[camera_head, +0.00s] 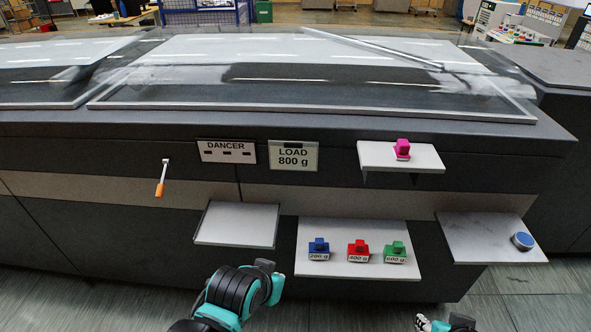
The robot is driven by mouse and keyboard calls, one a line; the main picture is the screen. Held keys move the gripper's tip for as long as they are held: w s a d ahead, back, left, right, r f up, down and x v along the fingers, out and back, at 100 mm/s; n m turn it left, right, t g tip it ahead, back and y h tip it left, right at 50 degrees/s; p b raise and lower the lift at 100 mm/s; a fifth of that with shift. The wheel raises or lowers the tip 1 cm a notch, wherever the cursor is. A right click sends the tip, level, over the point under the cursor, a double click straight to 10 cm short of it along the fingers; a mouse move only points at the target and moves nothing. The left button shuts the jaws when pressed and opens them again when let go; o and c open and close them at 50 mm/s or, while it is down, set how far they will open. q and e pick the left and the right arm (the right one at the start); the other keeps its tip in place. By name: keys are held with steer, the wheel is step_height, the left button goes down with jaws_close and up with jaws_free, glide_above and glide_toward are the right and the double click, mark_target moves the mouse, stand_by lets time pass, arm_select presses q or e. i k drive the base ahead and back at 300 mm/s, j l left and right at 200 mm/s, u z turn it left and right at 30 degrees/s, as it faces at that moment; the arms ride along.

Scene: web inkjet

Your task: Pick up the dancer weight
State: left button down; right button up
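Three small weights stand in a row on a white shelf (310,238): a blue one labelled 200 g (318,246), a red one labelled 400 g (357,248) and a green one labelled 600 g (396,249). A magenta block (402,148) of similar shape stands on a higher shelf (375,157). A sign reads DANCER (227,151) and another reads LOAD 800 g (293,157). My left gripper (268,272) is below and left of the weights, apart from them; its fingers are unclear. My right gripper (442,324) is partly cut off at the bottom edge, right of the weights.
An empty white tray (237,224) is left of the weights. A right-hand shelf (482,238) holds a round blue-topped object (522,240). An orange-handled lever (160,188) hangs on the dark machine front (90,150). A transparent cover lies above.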

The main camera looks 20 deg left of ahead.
mark_target(396, 253)
steer(key=i+l, duration=0.2)
steer(key=i, duration=0.25)
steer(key=i+l+z, duration=0.1)
steer(key=i+l, duration=0.15)
steer(key=i, duration=0.2)
